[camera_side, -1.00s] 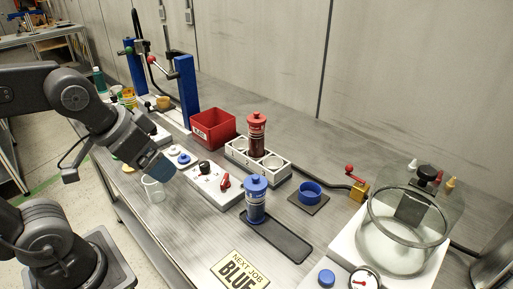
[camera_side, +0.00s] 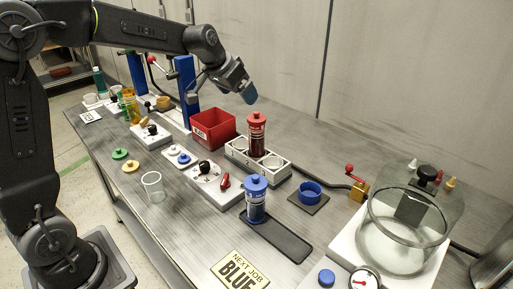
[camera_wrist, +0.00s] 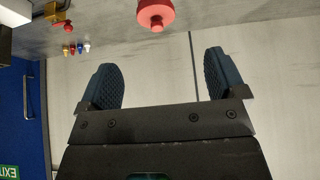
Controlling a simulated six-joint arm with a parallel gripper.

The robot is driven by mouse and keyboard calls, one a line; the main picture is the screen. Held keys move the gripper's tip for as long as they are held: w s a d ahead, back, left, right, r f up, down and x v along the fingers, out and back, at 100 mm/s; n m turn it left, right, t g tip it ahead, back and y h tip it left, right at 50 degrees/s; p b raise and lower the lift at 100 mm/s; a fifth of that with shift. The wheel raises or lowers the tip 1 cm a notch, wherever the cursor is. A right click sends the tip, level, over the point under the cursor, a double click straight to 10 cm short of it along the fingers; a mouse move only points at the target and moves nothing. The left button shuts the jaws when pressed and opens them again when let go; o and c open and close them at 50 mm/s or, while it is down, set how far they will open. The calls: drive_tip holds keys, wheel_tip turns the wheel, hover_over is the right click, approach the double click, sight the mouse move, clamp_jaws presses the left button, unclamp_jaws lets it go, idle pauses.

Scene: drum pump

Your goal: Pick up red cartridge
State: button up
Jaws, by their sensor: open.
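The red cartridge (camera_side: 257,134) stands upright in the white rack (camera_side: 240,156), in one of its holes. My gripper (camera_side: 249,95) is above and slightly left of the cartridge's cap in the side view, apart from it. In the wrist view the two dark blue fingers of my gripper (camera_wrist: 158,82) are spread wide with nothing between them. The red cap (camera_wrist: 155,14) shows at the top edge of that view, beyond the fingertips; most of the cartridge is cut off there.
A red bin (camera_side: 214,129) stands behind the rack. A blue cartridge (camera_side: 256,200) stands on a dark tray (camera_side: 283,240) in front. A switch box (camera_side: 213,186), a glass beaker (camera_side: 153,186) and a glass chamber (camera_side: 405,225) are nearby.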

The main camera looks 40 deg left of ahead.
sight(254, 115)
drive_tip(key=x, duration=1.2)
drive_tip(key=shift+d+f, duration=0.3)
drive_tip(key=c, duration=1.6)
drive_tip(key=shift+o, duration=0.2)
drive_tip(key=shift+r, duration=0.1)
